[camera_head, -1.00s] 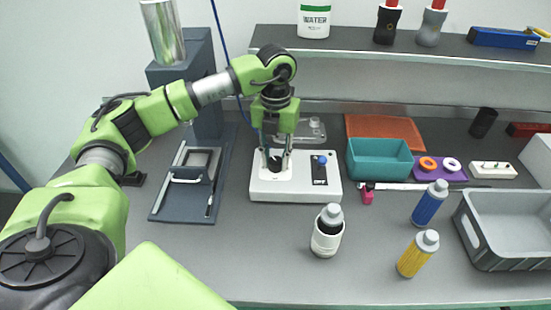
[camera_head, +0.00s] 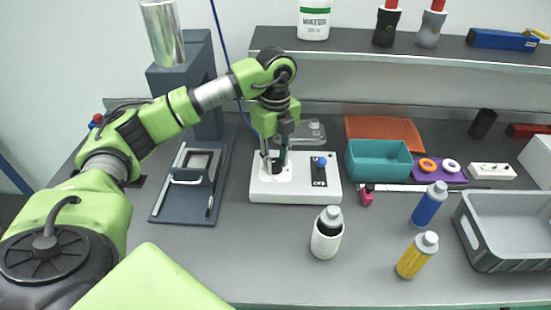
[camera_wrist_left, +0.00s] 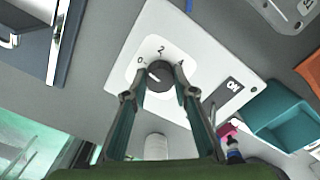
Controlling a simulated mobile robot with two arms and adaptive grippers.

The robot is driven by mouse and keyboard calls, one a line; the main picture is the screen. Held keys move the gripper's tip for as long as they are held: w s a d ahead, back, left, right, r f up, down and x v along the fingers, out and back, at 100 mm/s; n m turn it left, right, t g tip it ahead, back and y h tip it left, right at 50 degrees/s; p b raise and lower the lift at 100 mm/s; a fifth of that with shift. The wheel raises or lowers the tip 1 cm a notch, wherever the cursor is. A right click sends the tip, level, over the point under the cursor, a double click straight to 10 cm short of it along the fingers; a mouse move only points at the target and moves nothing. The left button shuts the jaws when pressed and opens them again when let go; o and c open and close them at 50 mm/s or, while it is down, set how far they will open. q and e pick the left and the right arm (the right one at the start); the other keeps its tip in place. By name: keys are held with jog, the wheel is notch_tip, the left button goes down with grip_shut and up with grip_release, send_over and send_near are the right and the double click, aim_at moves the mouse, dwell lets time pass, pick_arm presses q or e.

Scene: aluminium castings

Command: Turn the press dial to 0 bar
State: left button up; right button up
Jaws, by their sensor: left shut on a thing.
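The press dial (camera_wrist_left: 160,78) is a dark round knob on a white face marked 0, 2 and 4, set in the white press box (camera_head: 255,189). In the left wrist view its white pointer line lies up and to the left, toward the 0 side; the exact reading is hard to tell. My left gripper (camera_head: 274,165) points down over the box from above. In the left wrist view my left gripper (camera_wrist_left: 160,90) has one finger on each side of the knob, shut on it. My right gripper is not in view.
A blue knob (camera_head: 322,161) and a dark label panel (camera_head: 319,178) sit on the box's right side. A dark press stand (camera_head: 180,205) is to the left. A teal bin (camera_head: 380,161) is to the right, and a white-and-black bottle (camera_head: 327,241) stands in front.

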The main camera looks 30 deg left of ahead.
aim_at(275, 162)
pick_arm(q)
jog(key=shift+w+a+r+n, duration=0.1)
jog(key=shift+r+n, duration=0.05)
jog(key=shift+n, duration=0.55)
jog(key=o, duration=1.1)
notch_tip(275, 162, up, 12)
jog(key=shift+f, duration=0.1)
